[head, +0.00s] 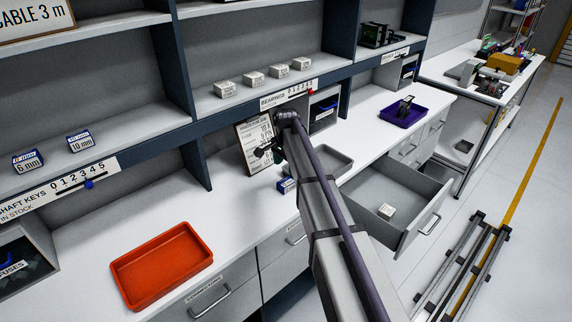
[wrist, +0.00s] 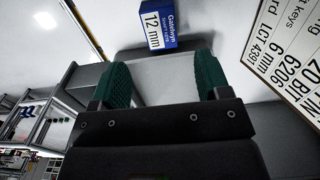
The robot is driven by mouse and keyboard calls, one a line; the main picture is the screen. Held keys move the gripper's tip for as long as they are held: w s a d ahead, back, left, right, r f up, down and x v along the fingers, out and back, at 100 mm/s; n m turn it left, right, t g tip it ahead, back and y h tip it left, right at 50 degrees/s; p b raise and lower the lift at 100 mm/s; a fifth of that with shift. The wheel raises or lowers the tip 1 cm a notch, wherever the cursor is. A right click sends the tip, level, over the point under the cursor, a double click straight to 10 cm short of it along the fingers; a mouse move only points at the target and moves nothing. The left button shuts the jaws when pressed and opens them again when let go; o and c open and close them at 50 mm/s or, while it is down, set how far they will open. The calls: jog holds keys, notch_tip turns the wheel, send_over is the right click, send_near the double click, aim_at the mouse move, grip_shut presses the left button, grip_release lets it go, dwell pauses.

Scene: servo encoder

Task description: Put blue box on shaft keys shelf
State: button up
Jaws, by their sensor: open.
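The blue box (head: 287,185) stands on the white worktop, partly beside my arm in the head view. In the wrist view the blue and white box (wrist: 157,25), marked 12 mm, is beyond the fingertips and roughly between their lines. My gripper (wrist: 161,78) is open with nothing between its green fingers, apart from the box. In the head view my gripper (head: 268,152) is mostly hidden by my arm. The shaft keys shelf (head: 52,152) is at the left, with a 6 mm box (head: 27,161) and a 10 mm box (head: 81,141) on it.
A list board (head: 257,142) stands close to my gripper, and it shows at right in the wrist view (wrist: 290,50). An orange tray (head: 162,262), a grey tray (head: 330,160) and a purple tray (head: 402,112) are on the worktop. An open drawer (head: 395,195) holds a white box.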

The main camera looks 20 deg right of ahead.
jog(key=s+a+r+n, duration=0.1)
jog(key=s+n, duration=0.3)
jog(key=s, duration=0.6)
jog(key=s+a+r+n+p, duration=0.1)
jog(key=s+a+n, duration=0.2)
jog(key=s, duration=0.8)
jog(key=s+a+r+n, duration=0.1)
jog(key=s+n, duration=0.4)
jog(key=s, duration=0.5)
jog(key=shift+s+a+r+n+p, duration=0.2)
jog(key=shift+s+a+n+p, duration=0.1)
jog(key=shift+s+a, duration=0.15)
jog(key=shift+o, duration=0.4)
jog(key=shift+w, duration=0.3)
